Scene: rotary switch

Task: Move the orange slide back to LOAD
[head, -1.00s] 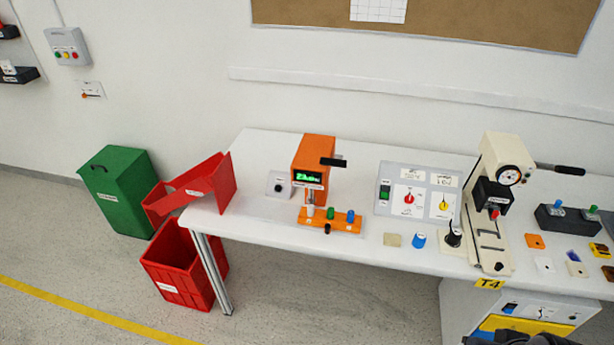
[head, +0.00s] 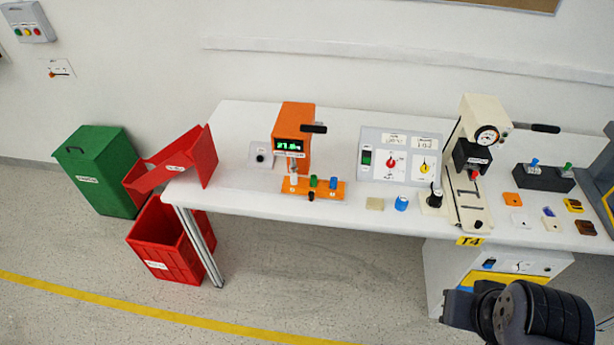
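The orange slide (head: 328,190) is a flat orange bar at the foot of the orange press (head: 294,122) on the white table. It carries a green and a blue cylinder on its right part, a pale piece under the press head, and a black knob (head: 311,196) at its front edge. The press has a green lit display and a black lever at its upper right. Any LOAD marking is too small to read. Part of my arm shows at the bottom right, in front of the table. My gripper's fingertips are not visible.
A control panel (head: 399,157) with red and yellow knobs stands right of the orange press. A cream press (head: 478,130) stands further right. A beige block (head: 375,204) and a blue knob (head: 401,203) lie near the front edge. A red chute (head: 196,168) is at the left end.

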